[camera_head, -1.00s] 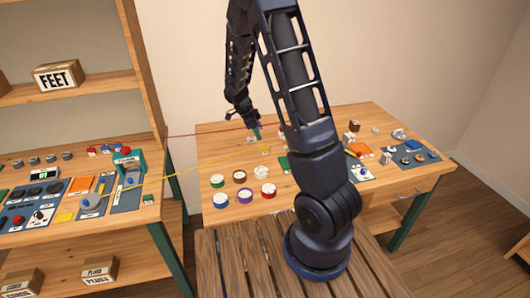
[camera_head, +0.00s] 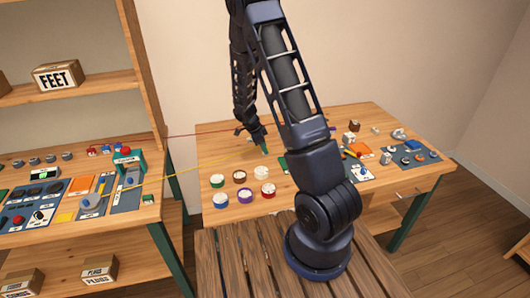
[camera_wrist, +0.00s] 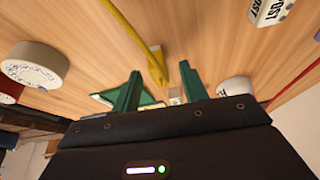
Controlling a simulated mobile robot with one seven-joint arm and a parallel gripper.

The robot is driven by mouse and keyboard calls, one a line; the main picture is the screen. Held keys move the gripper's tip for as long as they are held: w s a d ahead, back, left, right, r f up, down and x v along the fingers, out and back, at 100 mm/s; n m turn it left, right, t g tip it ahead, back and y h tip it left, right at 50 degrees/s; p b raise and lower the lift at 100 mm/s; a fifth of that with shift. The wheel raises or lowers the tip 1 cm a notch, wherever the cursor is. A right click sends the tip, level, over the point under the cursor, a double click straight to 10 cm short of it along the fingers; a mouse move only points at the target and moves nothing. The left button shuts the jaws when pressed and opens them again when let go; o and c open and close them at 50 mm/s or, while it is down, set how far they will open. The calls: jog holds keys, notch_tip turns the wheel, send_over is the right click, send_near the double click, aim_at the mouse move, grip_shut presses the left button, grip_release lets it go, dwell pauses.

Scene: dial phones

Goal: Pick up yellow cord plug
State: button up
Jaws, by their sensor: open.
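My gripper (camera_wrist: 162,82) has two green fingers, spread apart, over the work table in the wrist view. The yellow cord (camera_wrist: 122,28) comes in from the top left and ends in the yellow plug (camera_wrist: 157,66). The plug shows between the fingertips in the picture, with nothing gripped; I cannot tell its exact depth. In the head view my gripper (camera_head: 261,148) is low over the table at the right end of the yellow cord (camera_head: 215,163). The gripper hides the plug there.
Several round dials, including a red-based one (camera_head: 268,190), stand in front on the table. A red cord (camera_head: 200,133) runs behind the yellow one. White blocks (camera_wrist: 270,10) and a round white-topped part (camera_wrist: 35,64) flank the gripper. A shelf unit (camera_head: 150,130) stands left.

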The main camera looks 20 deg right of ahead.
jog(key=shift+x, duration=0.9)
grip_shut()
